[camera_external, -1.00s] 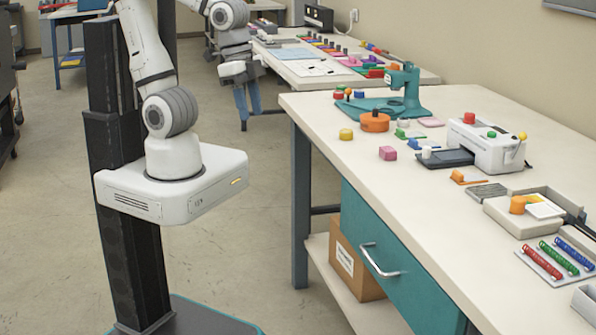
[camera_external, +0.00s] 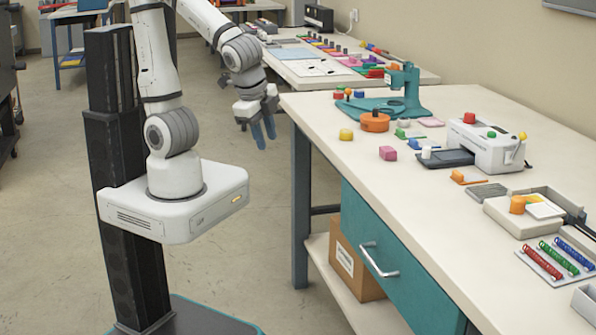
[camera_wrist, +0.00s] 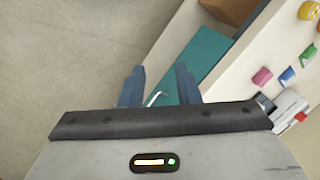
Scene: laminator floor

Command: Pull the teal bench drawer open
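The teal bench drawer (camera_external: 394,264) is closed under the worktop of the right-hand bench. Its metal bar handle (camera_external: 379,261) is on the front face. My gripper (camera_external: 264,138) is in the air left of the bench, well apart from the handle, with its blue fingers pointing down. In the wrist view the two blue fingers of my gripper (camera_wrist: 159,86) stand apart with nothing held between them. The drawer front (camera_wrist: 198,65) shows beyond them, and part of the handle (camera_wrist: 154,98) shows between the fingers; the rest is hidden by my gripper.
The cream worktop (camera_external: 372,181) overhangs the drawer. A cardboard box (camera_external: 352,263) sits on the lower shelf (camera_external: 341,294) beside the drawer. A blue-grey bench leg (camera_external: 299,210) stands at the near-left corner. The floor left of the bench is clear.

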